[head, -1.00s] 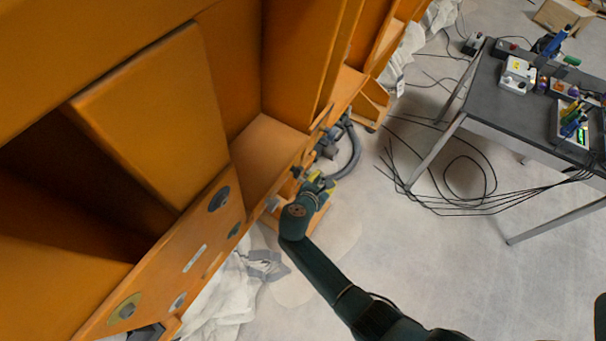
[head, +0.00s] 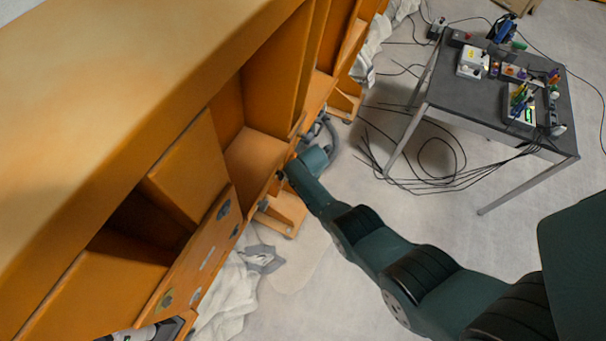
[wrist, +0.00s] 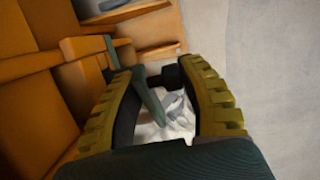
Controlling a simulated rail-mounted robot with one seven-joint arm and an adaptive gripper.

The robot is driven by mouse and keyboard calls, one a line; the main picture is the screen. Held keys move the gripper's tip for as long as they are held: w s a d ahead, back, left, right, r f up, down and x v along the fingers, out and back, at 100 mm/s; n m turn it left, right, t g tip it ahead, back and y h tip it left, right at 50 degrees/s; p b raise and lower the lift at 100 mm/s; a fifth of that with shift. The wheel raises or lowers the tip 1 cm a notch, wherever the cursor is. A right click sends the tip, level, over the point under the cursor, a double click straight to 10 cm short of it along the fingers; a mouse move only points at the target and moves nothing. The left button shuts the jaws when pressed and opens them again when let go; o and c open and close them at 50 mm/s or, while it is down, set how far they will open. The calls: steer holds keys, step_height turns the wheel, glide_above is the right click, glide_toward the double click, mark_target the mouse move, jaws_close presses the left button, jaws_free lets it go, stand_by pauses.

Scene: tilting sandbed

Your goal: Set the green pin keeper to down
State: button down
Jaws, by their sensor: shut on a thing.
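In the wrist view, the two yellow-ribbed fingers of my gripper (wrist: 160,76) reach forward beside the orange frame. A dark green bar, which looks like the green pin keeper (wrist: 150,98), is between the fingers, close to the left one. It slants, with its top leaning left. My gripper is shut on it, though the exact contact is hard to see. In the head view, my arm reaches to the frame's lower side and hides the gripper and the keeper.
The orange sandbed frame (head: 150,75) fills the left side, with open compartments and ledges. A grey table (head: 455,100) with several devices stands at the upper right, with loose cables (head: 430,180) under it. Pale cloth (head: 228,298) lies on the floor below the frame.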

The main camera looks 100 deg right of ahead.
steer(key=shift+s+a+f+y, duration=0.25)
steer(key=shift+f+y, duration=0.05)
steer(key=shift+f, duration=0.2)
steer(key=c, duration=1)
jaws_free()
steer(key=shift+o, duration=1.2)
steer(key=shift+s, duration=0.2)
steer(key=shift+w+r, duration=0.1)
steer(key=shift+w, duration=0.05)
steer(key=shift+d+r, duration=0.15)
steer(key=shift+r, duration=0.1)
steer(key=shift+w+r, duration=0.1)
steer(key=shift+r, duration=0.15)
steer(key=v, duration=1.1)
steer(key=shift+a, duration=0.25)
